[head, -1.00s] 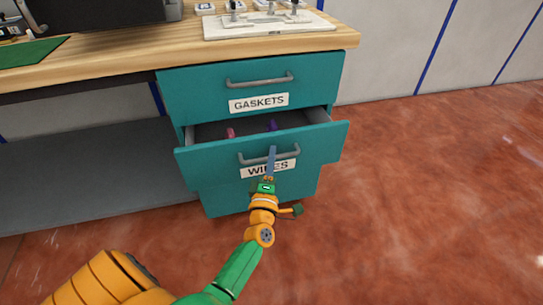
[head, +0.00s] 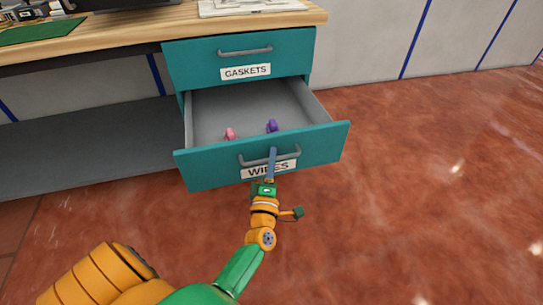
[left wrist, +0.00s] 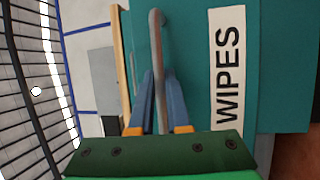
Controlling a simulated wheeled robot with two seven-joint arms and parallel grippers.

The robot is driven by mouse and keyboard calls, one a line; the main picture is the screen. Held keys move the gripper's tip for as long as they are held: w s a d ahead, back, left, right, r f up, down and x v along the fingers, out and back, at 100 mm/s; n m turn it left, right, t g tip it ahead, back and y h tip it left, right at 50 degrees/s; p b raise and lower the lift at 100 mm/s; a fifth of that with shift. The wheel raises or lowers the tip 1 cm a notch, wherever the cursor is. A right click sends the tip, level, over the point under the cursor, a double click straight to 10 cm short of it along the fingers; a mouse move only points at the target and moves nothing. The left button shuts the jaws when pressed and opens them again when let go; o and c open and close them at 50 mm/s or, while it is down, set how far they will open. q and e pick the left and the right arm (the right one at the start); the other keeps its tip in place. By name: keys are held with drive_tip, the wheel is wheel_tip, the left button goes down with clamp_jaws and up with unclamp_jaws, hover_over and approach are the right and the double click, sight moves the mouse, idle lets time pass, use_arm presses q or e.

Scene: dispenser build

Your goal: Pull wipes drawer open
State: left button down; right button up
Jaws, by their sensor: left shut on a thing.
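The teal wipes drawer (head: 315,143) stands well out of the cabinet in the head view, its front labelled WIPES. Its grey bar handle (head: 290,154) runs across the front above the label. My left gripper (head: 272,152) is shut on this handle. In the left wrist view the two blue fingers (left wrist: 161,95) lie on either side of the handle (left wrist: 155,45), beside the WIPES label (left wrist: 227,70). A pink item (head: 231,134) and a purple item (head: 272,126) lie inside the drawer near its front. My right gripper is not in view.
The gaskets drawer (head: 290,66) above is shut. A wooden worktop (head: 140,38) with a green mat (head: 40,31) and a pale board (head: 250,7) lies over the cabinet. The reddish floor (head: 430,170) to the right is clear.

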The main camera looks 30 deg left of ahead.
use_arm(q)
drive_tip(key=shift+s+d, duration=0.15)
drive_tip(key=shift+d, duration=0.05)
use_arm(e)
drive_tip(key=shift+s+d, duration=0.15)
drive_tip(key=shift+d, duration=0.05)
use_arm(q)
drive_tip(key=c, duration=1.2)
unclamp_jaws()
drive_tip(key=shift+o, duration=0.2)
drive_tip(key=v, duration=0.7)
drive_tip(key=shift+p, duration=0.45)
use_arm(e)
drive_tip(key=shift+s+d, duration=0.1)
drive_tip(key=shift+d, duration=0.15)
